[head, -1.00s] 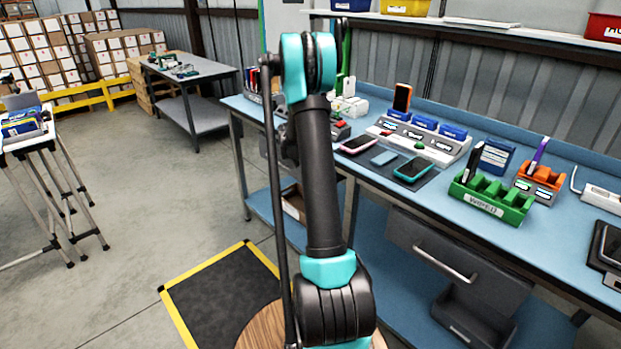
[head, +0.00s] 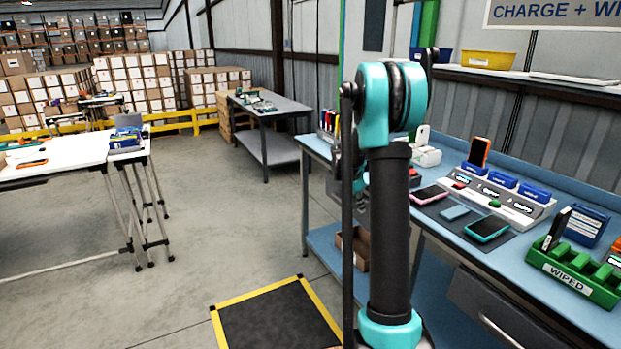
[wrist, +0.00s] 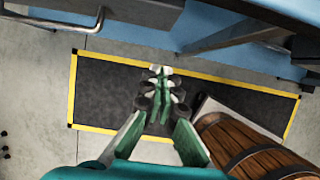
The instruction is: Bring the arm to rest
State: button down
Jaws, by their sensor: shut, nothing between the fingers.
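My arm (head: 388,225) stands upright in the head view, bent at a teal elbow near the top, in front of the blue workbench. My gripper is not made out in the head view. In the wrist view my gripper (wrist: 160,78) points down over a black floor mat with a yellow border (wrist: 92,95). Its green-and-grey fingers meet near the tips, with nothing between them. It is clear of the bench, whose blue parts show along the top of the wrist view.
The blue workbench (head: 465,248) on the right holds phones, a grey charging dock (head: 510,205) and a green WIPED rack (head: 575,275). A wooden barrel (wrist: 250,150) is low right in the wrist view. A white table (head: 60,160) is at left. Floor between is open.

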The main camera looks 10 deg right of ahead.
jog(key=s+a+r+m+y, duration=0.1)
jog(key=s+a+m, duration=0.4)
jog(key=s, duration=0.3)
jog(key=s+a+m+t+y, duration=0.1)
jog(key=s+a+m, duration=0.3)
jog(key=s, duration=0.5)
jog(key=shift+a+r+m+t, duration=0.3)
jog(key=shift+a+r+m, duration=0.1)
jog(key=shift+m, duration=0.4)
jog(key=c, duration=2.3)
grip_release()
jog(key=s+a+f+m, duration=0.1)
jog(key=s+a+m, duration=0.1)
jog(key=s, duration=0.3)
jog(key=s+a+f+m+y, duration=0.1)
jog(key=s+a+f+m, duration=0.1)
jog(key=s+m, duration=0.3)
jog(key=s+a+f+m+t+y, duration=0.1)
jog(key=s+a+m, duration=0.1)
jog(key=s, duration=0.4)
jog(key=shift+s+a+f+m, duration=0.25)
jog(key=shift+a+f+m, duration=0.15)
jog(key=shift+m, duration=0.3)
jog(key=o, duration=0.3)
jog(key=shift+s+f, duration=0.1)
jog(key=shift+s, duration=0.1)
jog(key=o, duration=0.5)
jog(key=shift+a, duration=0.1)
jog(key=shift+c, duration=0.2)
